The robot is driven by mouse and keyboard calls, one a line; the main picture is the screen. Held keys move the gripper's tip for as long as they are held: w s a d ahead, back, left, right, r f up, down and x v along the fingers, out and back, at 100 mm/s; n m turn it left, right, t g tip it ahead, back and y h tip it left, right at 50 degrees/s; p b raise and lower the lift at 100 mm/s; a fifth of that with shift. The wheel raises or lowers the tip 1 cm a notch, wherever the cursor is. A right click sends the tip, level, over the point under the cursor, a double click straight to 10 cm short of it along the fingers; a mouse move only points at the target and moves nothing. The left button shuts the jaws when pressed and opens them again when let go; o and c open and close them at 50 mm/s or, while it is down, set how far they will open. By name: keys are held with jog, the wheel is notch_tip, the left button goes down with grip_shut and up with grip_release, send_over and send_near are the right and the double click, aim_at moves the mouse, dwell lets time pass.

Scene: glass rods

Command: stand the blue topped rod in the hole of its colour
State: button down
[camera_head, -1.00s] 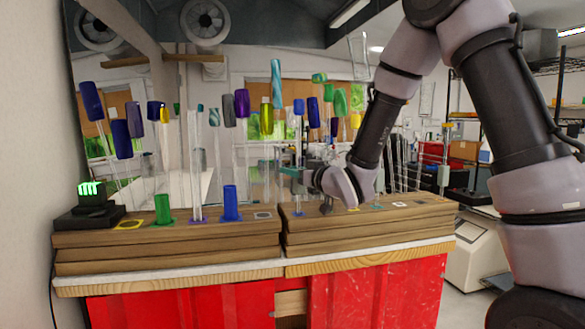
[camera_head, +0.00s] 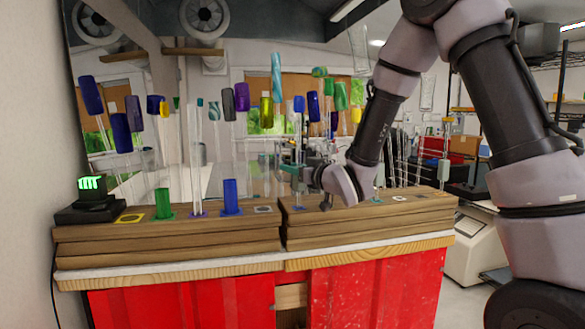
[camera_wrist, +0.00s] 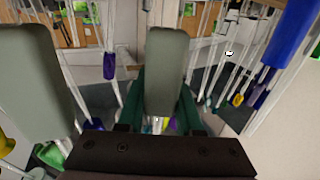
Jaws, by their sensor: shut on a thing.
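My gripper (camera_head: 296,170) is over the left end of the right wooden block, its fingers partly hidden by the wrist. Its two grey fingers (camera_wrist: 112,85) show in the wrist view, and it is shut on a thin clear rod that I can barely make out. A blue top (camera_head: 299,104) stands above the gripper, in line with it; a darker blue top (camera_head: 313,106) is close to its right. A blue-violet square mark (camera_head: 298,208) lies on the block below the gripper. Whether the rod's foot is in a hole there cannot be told.
A short blue tube (camera_head: 231,197), a short green tube (camera_head: 162,204) and a tall clear rod (camera_head: 197,165) stand on the left block, with a yellow mark (camera_head: 130,218). A dark device with a green display (camera_head: 91,184) is far left. Many coloured tops crowd the background.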

jog(key=shift+c, duration=2.4)
grip_release()
jog(key=shift+s+d, duration=0.1)
